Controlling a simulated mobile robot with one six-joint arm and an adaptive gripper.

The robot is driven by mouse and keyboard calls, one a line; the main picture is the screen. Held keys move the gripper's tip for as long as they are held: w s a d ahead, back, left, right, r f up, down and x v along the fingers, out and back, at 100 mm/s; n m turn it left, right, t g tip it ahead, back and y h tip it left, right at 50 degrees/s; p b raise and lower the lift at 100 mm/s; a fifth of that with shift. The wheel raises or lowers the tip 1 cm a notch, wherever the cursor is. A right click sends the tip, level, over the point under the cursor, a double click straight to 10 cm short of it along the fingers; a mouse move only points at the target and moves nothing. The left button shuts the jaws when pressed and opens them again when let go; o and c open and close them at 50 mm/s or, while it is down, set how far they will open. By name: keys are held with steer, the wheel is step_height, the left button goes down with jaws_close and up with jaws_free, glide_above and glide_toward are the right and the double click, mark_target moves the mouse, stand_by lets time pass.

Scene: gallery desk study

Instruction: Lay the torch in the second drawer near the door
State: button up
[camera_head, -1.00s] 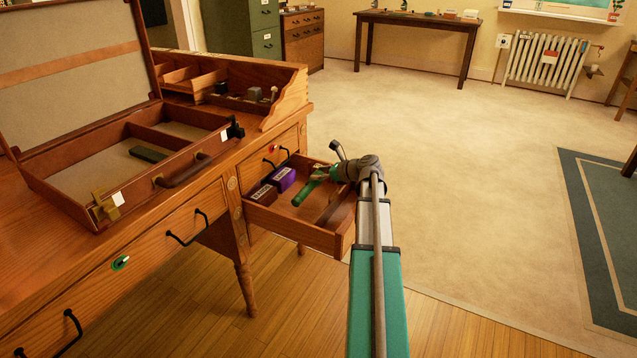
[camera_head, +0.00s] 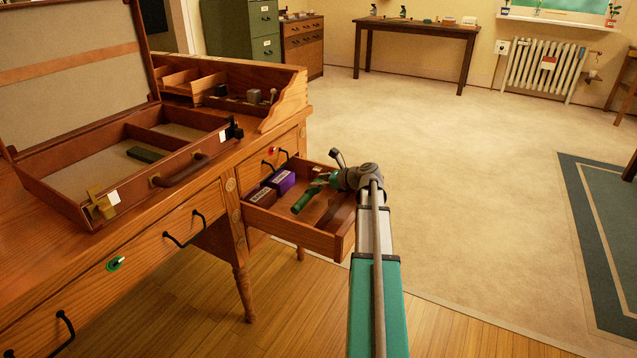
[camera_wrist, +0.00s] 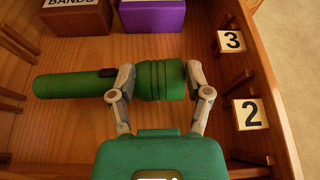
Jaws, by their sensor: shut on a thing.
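The torch is a green cylinder with a dark switch; in the wrist view the torch (camera_wrist: 75,86) lies across the picture between my fingers. My gripper (camera_wrist: 160,88) is shut on it near its wider head. In the head view the torch (camera_head: 303,200) and my gripper (camera_head: 325,180) are at the open drawer (camera_head: 290,233). The torch is over or in the drawer's inside; whether it touches the drawer floor I cannot tell. A brown box marked BANDS (camera_wrist: 75,14) and a purple box (camera_wrist: 152,14) stand in the drawer beyond the torch.
Number tags 3 (camera_wrist: 231,40) and 2 (camera_wrist: 250,114) are on the drawer's side in the wrist view. An open case (camera_head: 60,190) lies on the desk (camera_head: 165,275), left of the drawer.

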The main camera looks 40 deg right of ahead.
steer(key=shift+s+a+f, duration=0.1)
steer(key=shift+f, duration=0.15)
steer(key=o, duration=1.3)
steer(key=shift+r, duration=0.1)
steer(key=shift+r+p, duration=0.35)
steer(key=shift+p, duration=0.05)
steer(key=shift+r+p, duration=0.25)
steer(key=shift+p, duration=0.05)
steer(key=shift+d+p+v, duration=0.2)
steer(key=shift+p+v, duration=1.85)
steer(key=shift+v, duration=3.85)
